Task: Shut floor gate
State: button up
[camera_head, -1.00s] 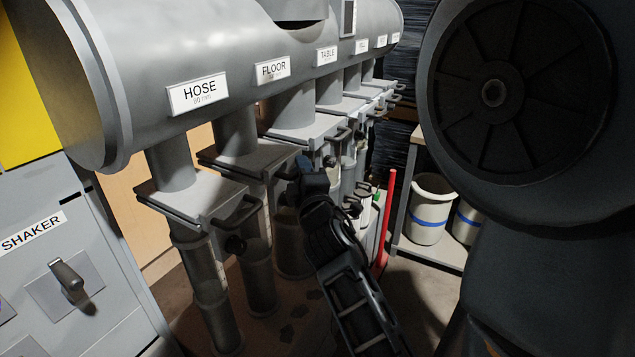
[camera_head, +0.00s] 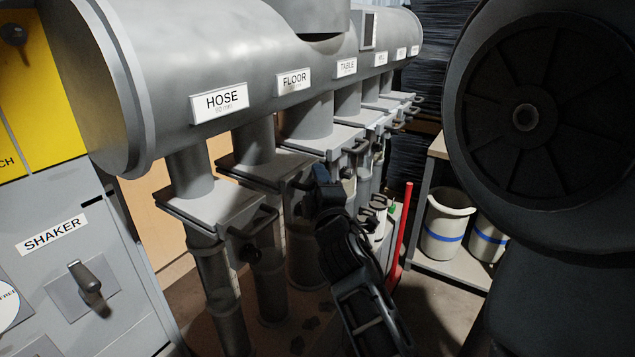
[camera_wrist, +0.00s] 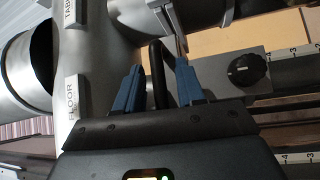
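The FLOOR label (camera_head: 293,81) is on the big grey duct, above a pipe with a flat grey floor gate (camera_head: 258,170). The gate's handle side is largely hidden behind my gripper (camera_head: 322,180) in the head view. In the wrist view, the two blue fingers of my gripper (camera_wrist: 158,88) are apart. A dark handle bar (camera_wrist: 156,72) stands between them, with gaps visible on both sides. Beside it is a grey plate with a black knob (camera_wrist: 250,69). The FLOOR label also shows in the wrist view (camera_wrist: 72,100). How far the gate is slid out is unclear.
The hose gate (camera_head: 205,206) with its handle is nearer, at left. The table gate (camera_head: 322,141) and several others run behind. A red post (camera_head: 400,225) and a shelf with white buckets (camera_head: 446,225) stand at right. The grey SHAKER cabinet (camera_head: 100,250) is at left.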

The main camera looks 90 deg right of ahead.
jog(key=b+v, duration=0.3)
jog(key=v, duration=0.4)
jog(key=shift+a+f, duration=0.1)
jog(key=shift+a, duration=0.05)
dwell(0.4)
